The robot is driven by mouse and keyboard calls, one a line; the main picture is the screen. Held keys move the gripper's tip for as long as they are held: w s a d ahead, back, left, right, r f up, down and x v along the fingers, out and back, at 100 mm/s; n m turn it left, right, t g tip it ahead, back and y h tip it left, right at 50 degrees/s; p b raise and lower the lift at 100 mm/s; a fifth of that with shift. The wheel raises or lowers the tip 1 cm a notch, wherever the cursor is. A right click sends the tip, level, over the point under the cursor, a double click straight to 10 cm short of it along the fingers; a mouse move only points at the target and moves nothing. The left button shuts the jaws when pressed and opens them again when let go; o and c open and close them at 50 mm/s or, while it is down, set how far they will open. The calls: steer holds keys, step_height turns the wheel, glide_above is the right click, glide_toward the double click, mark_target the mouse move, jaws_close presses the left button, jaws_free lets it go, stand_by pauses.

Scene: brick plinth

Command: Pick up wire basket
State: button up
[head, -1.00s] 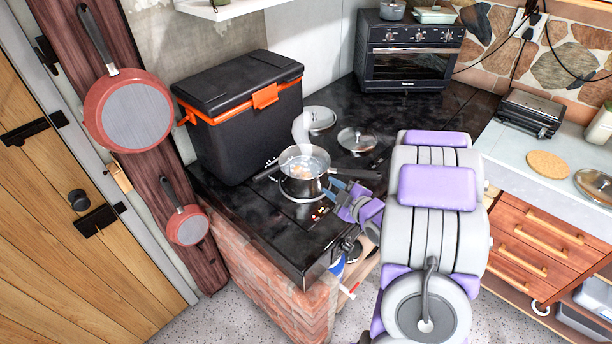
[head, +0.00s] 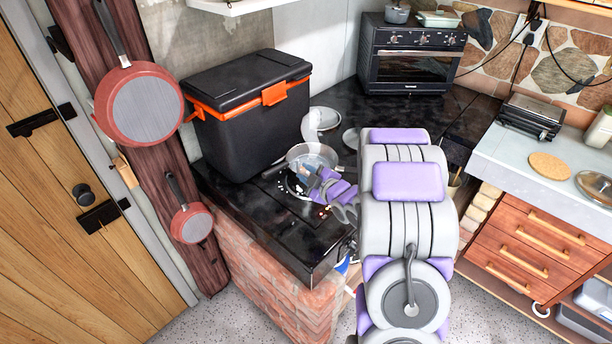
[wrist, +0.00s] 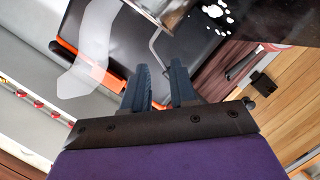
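A shiny metal cooking pot (head: 312,152) stands on the black counter in the head view. The wire basket appears to sit in it, but I cannot make out its mesh. In the wrist view a bent thin wire handle (wrist: 156,42) comes down from a metal edge (wrist: 172,14) at the top. My gripper (wrist: 160,68) has two blue fingers with a clear gap between them. The wire's lower end is close to the right fingertip; I cannot tell if it touches. In the head view my gripper (head: 309,173) is at the pot's front right and covers part of it.
A black and orange cooler (head: 245,120) stands left of the pot. Pot lids (head: 320,117) lie behind it and a toaster oven (head: 412,55) is at the back. The brick plinth (head: 265,265) drops to the floor in front. White steam rises over the pot.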

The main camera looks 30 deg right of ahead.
steer(key=w, duration=0.1)
steer(key=w+d+f, duration=0.1)
steer(key=w, duration=0.1)
steer(key=w+d+b, duration=0.1)
steer(key=w, duration=0.1)
steer(key=shift+w+d+f, duration=0.25)
steer(key=shift+f, duration=0.1)
steer(key=a, duration=0.3)
steer(key=shift+a+r, duration=0.25)
steer(key=shift+a, duration=0.1)
steer(key=shift+c, duration=0.2)
steer(key=shift+a, duration=0.3)
steer(key=shift+c, duration=1.5)
steer(key=d, duration=0.3)
steer(key=shift+s+d+f, duration=0.1)
steer(key=shift+d+f, duration=0.05)
steer(key=shift+f, duration=0.05)
jaws_close()
steer(key=shift+a, duration=0.6)
steer(key=shift+a+f, duration=0.1)
steer(key=shift+a, duration=0.05)
